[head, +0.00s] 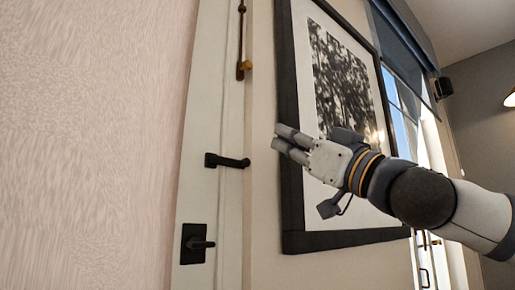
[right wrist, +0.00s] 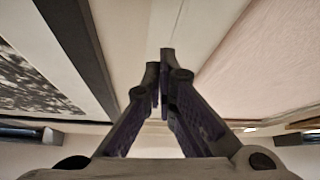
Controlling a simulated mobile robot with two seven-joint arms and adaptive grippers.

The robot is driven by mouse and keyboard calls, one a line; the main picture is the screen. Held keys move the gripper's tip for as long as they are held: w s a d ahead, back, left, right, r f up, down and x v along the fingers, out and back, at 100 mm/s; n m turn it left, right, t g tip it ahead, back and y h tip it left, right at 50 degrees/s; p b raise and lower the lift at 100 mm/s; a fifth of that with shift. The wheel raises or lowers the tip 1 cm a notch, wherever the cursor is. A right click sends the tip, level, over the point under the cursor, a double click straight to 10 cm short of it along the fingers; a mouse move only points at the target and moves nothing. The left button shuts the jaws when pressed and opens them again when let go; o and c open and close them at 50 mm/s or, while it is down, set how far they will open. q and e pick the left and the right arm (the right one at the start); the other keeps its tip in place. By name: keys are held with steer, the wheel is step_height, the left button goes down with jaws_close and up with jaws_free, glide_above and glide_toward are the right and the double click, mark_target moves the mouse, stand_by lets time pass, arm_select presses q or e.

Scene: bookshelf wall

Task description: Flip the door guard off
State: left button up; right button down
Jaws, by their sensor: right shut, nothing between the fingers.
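A white door (head: 205,120) stands in the head view, left of my right arm. A long thin dark bar with a brass-coloured end (head: 243,68) hangs upright near its upper right edge. A black latch (head: 227,161) lies horizontally across the door's edge at mid-height. I cannot tell which of these two fittings is the door guard. My right gripper (head: 281,140) is shut and empty, pointing left, to the right of the black latch and apart from it in the picture. Its closed fingers also show in the right wrist view (right wrist: 160,70). My left gripper is out of view.
A black lever handle on a square plate (head: 194,243) sits low on the door. A black-framed picture (head: 289,190) hangs on the wall behind my right gripper. A window with a blue shade (head: 405,45) is farther right. A pale pink wall (head: 90,140) fills the left.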

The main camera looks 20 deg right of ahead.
mark_target(231, 161)
steer(key=w+a, duration=0.1)
steer(key=w, duration=0.1)
steer(key=w+a, duration=0.1)
steer(key=w, duration=0.1)
steer(key=w+a+r, duration=0.1)
steer(key=w, duration=0.2)
steer(key=shift+w+r, duration=0.1)
steer(key=shift+d+f, duration=0.15)
steer(key=shift+f, duration=0.35)
